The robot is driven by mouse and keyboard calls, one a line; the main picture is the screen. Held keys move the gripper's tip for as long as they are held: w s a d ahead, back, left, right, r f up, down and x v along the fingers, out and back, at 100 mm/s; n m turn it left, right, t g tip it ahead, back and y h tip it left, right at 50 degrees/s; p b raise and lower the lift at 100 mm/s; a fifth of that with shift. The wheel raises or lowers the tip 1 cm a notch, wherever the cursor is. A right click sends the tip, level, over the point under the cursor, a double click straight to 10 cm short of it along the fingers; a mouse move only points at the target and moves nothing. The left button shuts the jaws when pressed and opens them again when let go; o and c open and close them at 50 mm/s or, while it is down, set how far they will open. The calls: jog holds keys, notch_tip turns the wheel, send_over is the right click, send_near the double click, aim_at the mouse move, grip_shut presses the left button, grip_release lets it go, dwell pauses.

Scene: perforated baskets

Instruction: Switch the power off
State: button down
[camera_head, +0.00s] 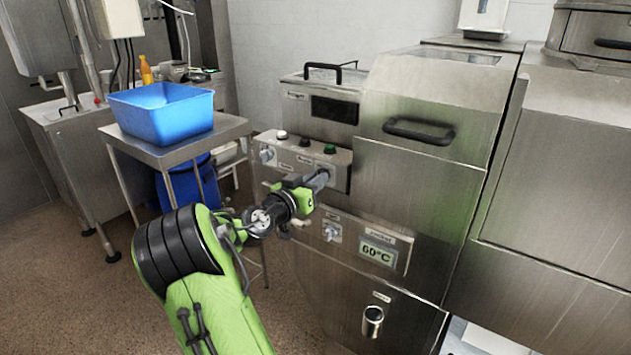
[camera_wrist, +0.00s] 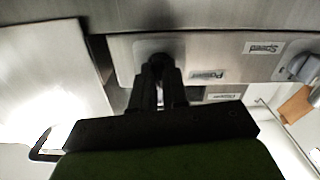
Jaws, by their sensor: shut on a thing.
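The control panel (camera_head: 285,160) is on the front of the steel machine on the left of the hood. My gripper (camera_head: 320,180) is at the right end of this panel, with its fingers against it. In the wrist view, which shows the panel upside down, my gripper (camera_wrist: 160,75) is shut on the power knob (camera_wrist: 158,59) beside the "Power" label (camera_wrist: 206,75). The fingers hide most of the knob, so its turn position cannot be told.
A "Speed" knob (camera_wrist: 303,67) sits on the same panel. A green button (camera_head: 330,149) is just above my gripper. Below are another knob (camera_head: 332,232) and a 60°C display (camera_head: 378,252). A blue basin (camera_head: 160,112) stands on a steel table at left.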

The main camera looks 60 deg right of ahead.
jog(key=shift+n+p, duration=1.3)
jog(key=shift+n, duration=2.3)
jog(key=c, duration=1.1)
grip_release()
jog(key=shift+c, duration=0.2)
jog(key=w+a, duration=0.2)
jog(key=a, duration=1.3)
jog(key=shift+w+a+p, duration=0.25)
jog(key=shift+a+p, duration=0.05)
jog(key=shift+p, duration=0.05)
